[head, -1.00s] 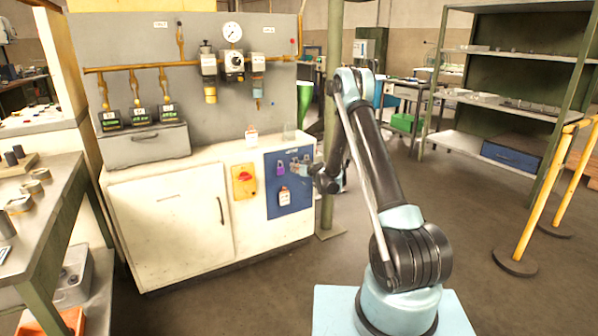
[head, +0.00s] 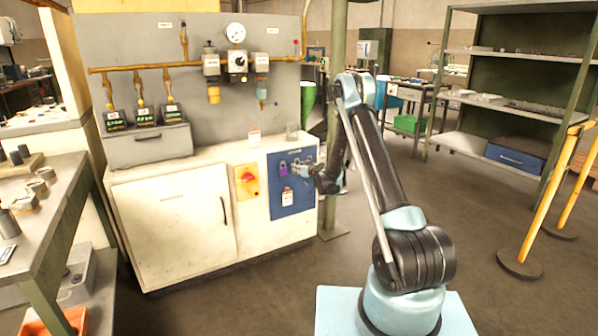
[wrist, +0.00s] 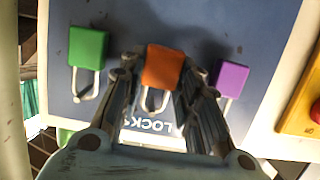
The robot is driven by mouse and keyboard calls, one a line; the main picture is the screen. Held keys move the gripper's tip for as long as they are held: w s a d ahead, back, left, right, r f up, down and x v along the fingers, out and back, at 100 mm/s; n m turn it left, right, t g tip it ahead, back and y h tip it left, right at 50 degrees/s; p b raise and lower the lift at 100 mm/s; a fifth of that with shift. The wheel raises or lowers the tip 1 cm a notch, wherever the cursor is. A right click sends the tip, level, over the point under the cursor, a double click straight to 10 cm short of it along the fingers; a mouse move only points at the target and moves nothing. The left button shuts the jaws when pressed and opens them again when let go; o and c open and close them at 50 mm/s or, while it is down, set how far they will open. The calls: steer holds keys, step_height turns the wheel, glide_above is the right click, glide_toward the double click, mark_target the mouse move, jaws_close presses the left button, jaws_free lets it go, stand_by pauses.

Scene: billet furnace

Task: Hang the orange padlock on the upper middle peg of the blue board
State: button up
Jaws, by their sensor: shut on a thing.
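The orange padlock (wrist: 163,67) is between the fingers of my gripper (wrist: 157,80) in the wrist view, in front of the blue board (wrist: 215,30). My gripper is shut on its body. Its grey shackle points toward the board's lettering, which appears upside down. A green padlock (wrist: 88,47) is to the left and a purple padlock (wrist: 231,79) to the right, both at the board. In the head view the blue board (head: 305,197) is on the white cabinet's front, and my gripper (head: 306,168) is at its upper right. Whether the orange shackle is around a peg cannot be told.
A yellow switch plate with a red handle (head: 247,178) is left of the board. A red and white tag (head: 287,196) hangs low on the board. A green post (head: 331,200) stands close on the right.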

steer(key=o, duration=1.2)
steer(key=shift+c, duration=0.2)
